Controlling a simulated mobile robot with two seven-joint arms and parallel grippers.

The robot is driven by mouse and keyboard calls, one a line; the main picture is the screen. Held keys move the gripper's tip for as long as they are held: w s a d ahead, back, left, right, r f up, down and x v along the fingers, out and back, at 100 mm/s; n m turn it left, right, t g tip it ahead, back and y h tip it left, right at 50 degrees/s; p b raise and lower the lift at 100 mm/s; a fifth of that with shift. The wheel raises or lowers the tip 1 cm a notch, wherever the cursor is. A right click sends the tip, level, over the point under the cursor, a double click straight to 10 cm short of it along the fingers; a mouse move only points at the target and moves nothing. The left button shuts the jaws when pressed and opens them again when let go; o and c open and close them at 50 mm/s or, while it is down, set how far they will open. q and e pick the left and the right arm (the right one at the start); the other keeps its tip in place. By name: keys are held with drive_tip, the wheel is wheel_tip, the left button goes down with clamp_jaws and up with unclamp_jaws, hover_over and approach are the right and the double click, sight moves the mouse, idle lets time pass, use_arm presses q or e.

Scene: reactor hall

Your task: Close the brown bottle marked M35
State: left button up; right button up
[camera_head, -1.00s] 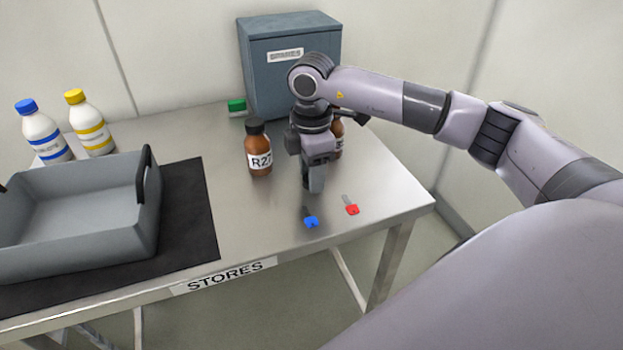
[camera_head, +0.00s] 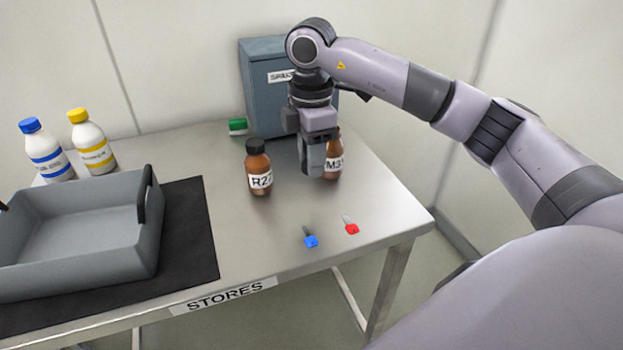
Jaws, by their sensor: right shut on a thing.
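The brown bottle marked M35 (camera_head: 334,167) stands upright towards the back right of the steel table. Only part of its label, "M3", shows; its neck and top are hidden behind my right gripper. My right gripper (camera_head: 315,172) points down, in front of and just left of this bottle in the picture. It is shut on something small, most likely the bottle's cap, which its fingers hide. Whether the gripper touches the bottle I cannot tell. My left gripper is not in view.
Brown bottle R27 (camera_head: 258,168), with a black cap, stands close left of the gripper. A blue-grey cabinet (camera_head: 262,95) and a green item (camera_head: 237,126) are behind. A blue key (camera_head: 311,241) and red key (camera_head: 351,228) lie in front. A grey tray (camera_head: 150,245) is left.

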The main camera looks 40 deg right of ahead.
wheel_tip(320, 180, up, 12)
drive_tip(key=p, duration=0.2)
drive_tip(key=shift+f, duration=0.15)
